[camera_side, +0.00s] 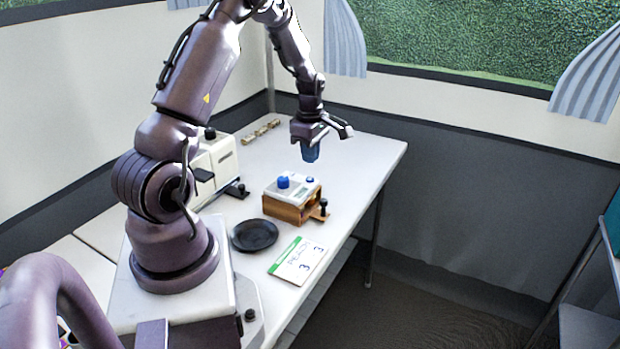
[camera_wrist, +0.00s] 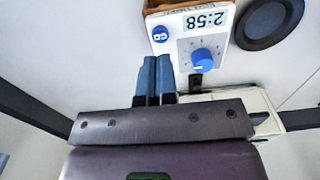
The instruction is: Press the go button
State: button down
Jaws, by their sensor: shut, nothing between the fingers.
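The timer box (camera_side: 288,208) is a wooden box with a white top panel on the table. It also shows at the top of the wrist view (camera_wrist: 182,44). Its small round blue go button (camera_wrist: 159,34) is at the panel's left in the wrist view, with white lettering. A larger blue knob (camera_wrist: 202,58) is beside it, and a display (camera_wrist: 204,20) reads 2:58. In the side view the go button (camera_side: 309,180) is at the panel's far right. My gripper (camera_side: 310,158) is shut, empty and above the table, apart from the box. Its blue fingertips (camera_wrist: 156,60) appear just below the button in the wrist view.
A dark round plate (camera_side: 254,235) and a white card (camera_side: 298,261) with a green edge lie in front of the box. A cream machine (camera_side: 215,160) stands to the left. A small wooden rack (camera_side: 262,131) is behind. The table's right side is clear.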

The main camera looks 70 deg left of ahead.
aim_at(310, 179)
notch_tip(310, 179, up, 7)
jog(key=shift+f, duration=0.15)
dwell(2.8)
dwell(0.3)
jog(key=s+d+r+m+t, duration=0.2)
jog(key=d+r+m, duration=0.3)
jog(key=d+m, duration=0.4)
jog(key=s+d+r+m+t, duration=0.1)
jog(key=s+d+r+m, duration=0.3)
jog(key=d+m, duration=0.5)
jog(key=s+d+r+m+t, duration=0.2)
jog(key=d+r+m, duration=0.4)
jog(key=d+m, duration=0.3)
jog(key=s+d, duration=0.1)
jog(key=d, duration=0.2)
jog(key=shift+s+d+r+t, duration=0.25)
jog(key=shift+s+d+t, duration=0.05)
jog(key=shift+s+d, duration=0.1)
jog(key=c, duration=1.8)
grip_release()
jog(key=shift+c, duration=0.2)
